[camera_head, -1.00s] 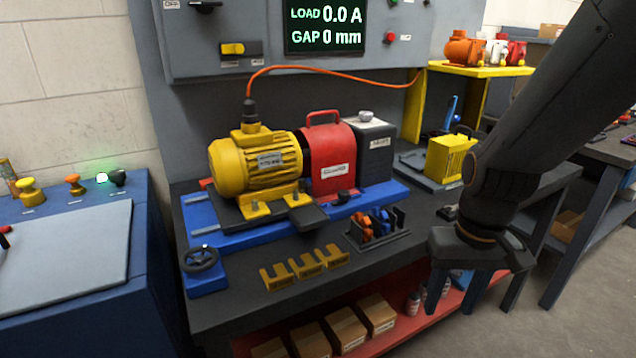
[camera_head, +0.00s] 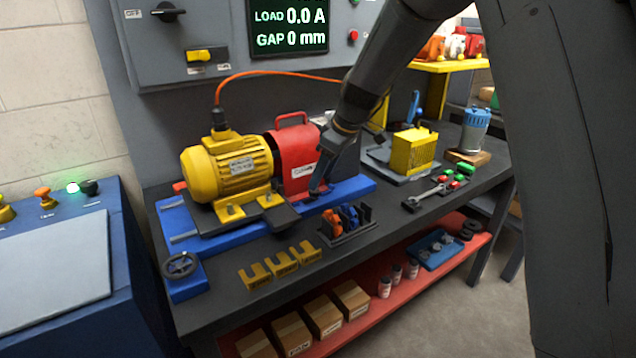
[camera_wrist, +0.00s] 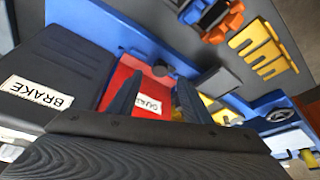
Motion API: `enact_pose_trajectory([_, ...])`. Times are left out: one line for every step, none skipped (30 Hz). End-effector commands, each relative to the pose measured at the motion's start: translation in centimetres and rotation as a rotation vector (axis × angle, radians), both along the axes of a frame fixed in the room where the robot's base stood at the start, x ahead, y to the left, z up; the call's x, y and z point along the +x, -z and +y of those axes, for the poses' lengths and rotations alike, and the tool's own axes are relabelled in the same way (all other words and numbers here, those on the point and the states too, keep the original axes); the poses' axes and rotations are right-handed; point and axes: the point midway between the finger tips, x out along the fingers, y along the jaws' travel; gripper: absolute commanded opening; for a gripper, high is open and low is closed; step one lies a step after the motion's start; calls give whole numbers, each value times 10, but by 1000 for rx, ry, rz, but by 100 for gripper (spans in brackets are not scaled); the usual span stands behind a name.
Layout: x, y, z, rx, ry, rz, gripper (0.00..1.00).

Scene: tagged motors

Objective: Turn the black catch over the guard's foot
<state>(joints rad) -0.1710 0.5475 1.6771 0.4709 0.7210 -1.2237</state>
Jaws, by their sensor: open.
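The red guard (camera_head: 295,160) stands on the blue bed between the yellow motor (camera_head: 226,168) and the brake block. In the wrist view the guard (camera_wrist: 124,78) is seen from above, with its label between my fingers. The small black catch (camera_wrist: 162,69) sits at the guard's front edge, by the blue bed. I cannot tell whether it lies over the foot. My gripper (camera_head: 317,188) is at the guard's front right lower corner and hides the catch in the head view. In the wrist view my gripper (camera_wrist: 158,86) is open, its fingertips close to the catch, with nothing between them.
An orange cable (camera_head: 275,71) runs behind the guard. The brake block (camera_wrist: 57,65) stands close beside my gripper. In front are a rack with orange and blue pieces (camera_head: 345,224) and yellow forked blocks (camera_head: 282,264).

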Motion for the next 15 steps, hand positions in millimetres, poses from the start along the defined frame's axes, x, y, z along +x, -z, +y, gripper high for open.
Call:
enact_pose_trajectory([1, 7, 3, -1, -1, 3, 45])
enact_pose_trajectory([1, 11, 4, -1, 0, 3, 45])
enact_pose_trajectory([3, 16, 6, 0, 1, 2, 45])
enact_pose_trajectory([4, 20, 7, -1, 1, 1, 45])
enact_pose_trajectory([4, 23, 8, 0, 1, 2, 45])
enact_pose_trajectory([5, 27, 9, 0, 1, 2, 45])
enact_pose_trajectory([5, 29, 10, -1, 2, 1, 45])
enact_pose_trajectory([6, 31, 11, -1, 2, 1, 45])
enact_pose_trajectory([6, 33, 11, -1, 2, 1, 45])
enact_pose_trajectory([7, 35, 12, -1, 2, 0, 45])
enact_pose_trajectory([7, 36, 12, -1, 2, 0, 45])
enact_pose_trajectory([7, 37, 13, 0, 2, 0, 45])
enact_pose_trajectory([7, 37, 13, 0, 2, 0, 45])
enact_pose_trajectory([7, 37, 13, -1, 3, -1, 45])
enact_pose_trajectory([7, 37, 13, -1, 3, -1, 45])
